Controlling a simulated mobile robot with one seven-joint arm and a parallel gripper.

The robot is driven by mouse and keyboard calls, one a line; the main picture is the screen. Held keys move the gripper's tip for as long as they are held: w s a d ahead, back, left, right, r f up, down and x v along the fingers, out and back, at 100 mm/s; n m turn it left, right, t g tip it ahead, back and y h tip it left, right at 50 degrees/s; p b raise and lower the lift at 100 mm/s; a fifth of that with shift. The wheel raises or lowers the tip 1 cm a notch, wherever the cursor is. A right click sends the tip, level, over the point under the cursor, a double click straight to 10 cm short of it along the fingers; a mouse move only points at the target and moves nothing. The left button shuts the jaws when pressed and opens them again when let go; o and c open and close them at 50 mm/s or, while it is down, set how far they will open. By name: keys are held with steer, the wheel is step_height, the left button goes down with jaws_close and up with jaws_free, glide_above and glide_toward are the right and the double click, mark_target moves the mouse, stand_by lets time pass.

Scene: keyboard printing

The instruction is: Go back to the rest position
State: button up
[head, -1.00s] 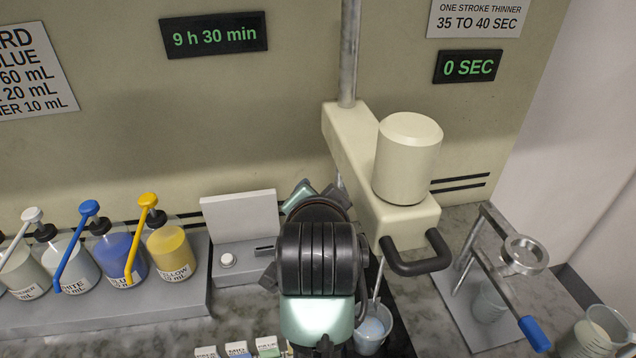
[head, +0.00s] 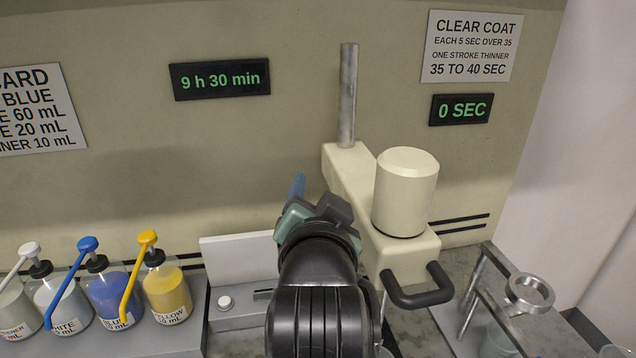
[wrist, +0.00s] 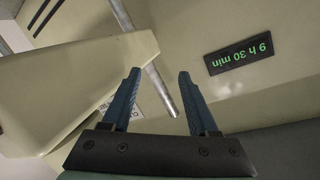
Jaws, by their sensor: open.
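My gripper (wrist: 157,98) shows in the wrist view with its two blue fingers spread apart and nothing between them. In the head view my gripper (head: 298,186) is raised in front of the beige wall, just left of the mixer (head: 352,185). One blue fingertip shows there; the other is hidden behind my wrist. The mixer, a cream arm with a cylindrical motor and a dark handle, also fills the left of the wrist view (wrist: 75,85).
Pump bottles, including a yellow one (head: 167,292) and a blue one (head: 108,297), stand at left. A metal stand with a ring (head: 530,292) is at right. A metal post (head: 347,95) rises behind the mixer.

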steer(key=s+r+n+t, duration=0.3)
steer(key=s+r+t, duration=0.2)
steer(key=r, duration=0.8)
steer(key=s+r+n+t, duration=0.3)
steer(key=s+r+t, duration=0.3)
steer(key=s+r, duration=0.5)
step_height(320, 180, up, 3)
steer(key=shift+s+f+n, duration=0.1)
steer(key=shift+s+n, duration=0.1)
steer(key=shift+n, duration=0.1)
steer(key=shift+s+a, duration=0.1)
steer(key=shift+s, duration=0.05)
steer(key=shift+c, duration=0.8)
